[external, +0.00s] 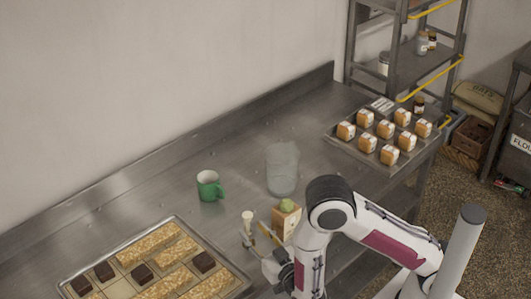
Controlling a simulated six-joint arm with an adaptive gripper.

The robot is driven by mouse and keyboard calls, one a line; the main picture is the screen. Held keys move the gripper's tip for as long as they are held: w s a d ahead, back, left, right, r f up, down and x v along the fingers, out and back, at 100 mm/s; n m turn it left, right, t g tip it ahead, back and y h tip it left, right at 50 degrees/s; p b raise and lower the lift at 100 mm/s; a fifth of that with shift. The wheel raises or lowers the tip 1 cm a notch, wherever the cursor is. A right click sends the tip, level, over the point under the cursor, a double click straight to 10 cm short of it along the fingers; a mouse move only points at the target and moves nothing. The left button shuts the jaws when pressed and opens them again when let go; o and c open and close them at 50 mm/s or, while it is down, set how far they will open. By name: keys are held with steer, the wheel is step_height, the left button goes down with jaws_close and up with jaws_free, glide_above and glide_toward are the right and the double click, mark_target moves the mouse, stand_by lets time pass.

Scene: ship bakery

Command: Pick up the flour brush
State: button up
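I cannot identify the flour brush for certain. A small upright thing with a pale round top (248,217) stands at my gripper's fingertips and may be the brush; its lower part is hard to make out. My gripper (257,240) is low over the metal counter, reaching to the left from the arm's end. Its fingers are small and partly covered by my wrist, so I cannot tell whether they are open or touch the pale-topped thing.
A tan block with a green round thing on top (286,206) stands close right of my gripper. A green mug (209,187) and a clear container (282,168) stand behind. A pastry tray (181,227) lies front left, a tray of wrapped loaves (345,146) at right.

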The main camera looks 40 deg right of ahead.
mark_target(250, 225)
stand_by(0.3)
steer(key=shift+w+d+f, duration=0.1)
steer(key=shift+w+d, duration=0.2)
steer(key=shift+w, duration=0.25)
steer(key=shift+w+d+f, duration=0.1)
steer(key=shift+w+d, duration=0.15)
steer(key=shift+w, duration=0.25)
steer(key=shift+x, duration=1.5)
jaws_close()
